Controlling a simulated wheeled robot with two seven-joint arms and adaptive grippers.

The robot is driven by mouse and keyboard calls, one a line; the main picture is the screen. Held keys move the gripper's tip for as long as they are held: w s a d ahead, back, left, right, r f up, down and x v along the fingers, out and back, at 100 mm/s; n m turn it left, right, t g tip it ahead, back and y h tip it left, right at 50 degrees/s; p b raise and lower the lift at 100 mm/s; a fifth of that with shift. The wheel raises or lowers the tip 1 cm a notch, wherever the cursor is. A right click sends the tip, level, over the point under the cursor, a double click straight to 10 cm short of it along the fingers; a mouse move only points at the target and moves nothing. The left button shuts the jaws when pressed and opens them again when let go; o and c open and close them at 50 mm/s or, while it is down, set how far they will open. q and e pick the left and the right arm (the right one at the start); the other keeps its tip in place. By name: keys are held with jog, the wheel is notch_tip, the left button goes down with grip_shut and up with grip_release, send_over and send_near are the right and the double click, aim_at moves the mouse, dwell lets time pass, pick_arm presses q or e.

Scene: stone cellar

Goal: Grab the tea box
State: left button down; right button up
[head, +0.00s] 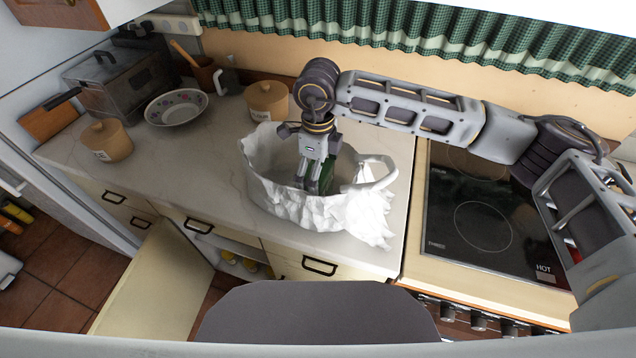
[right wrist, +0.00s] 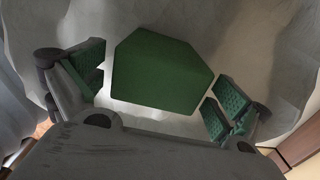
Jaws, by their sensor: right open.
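A green box (head: 328,172), which fits the tea box, is inside a crumpled white bag (head: 290,206) on the counter. Only a small part of the box shows in the head view, behind my right gripper (head: 315,188). That gripper points down into the bag's open top. In the right wrist view, the green box (right wrist: 162,72) lies between the two spread fingers of my right gripper (right wrist: 160,84). Gaps show between the box and both fingers. No label is visible on the box. My left gripper is not in view.
A black cooktop (head: 470,218) is right of the bag. A lidded canister (head: 267,101) stands close behind the bag. Another canister (head: 108,141), a bowl (head: 176,107) and a metal box (head: 112,82) stand at the left. A cupboard door (head: 160,275) hangs open below.

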jog(key=c, duration=1.2)
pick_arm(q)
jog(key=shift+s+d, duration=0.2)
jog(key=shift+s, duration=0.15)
pick_arm(e)
jog(key=shift+c, duration=0.9)
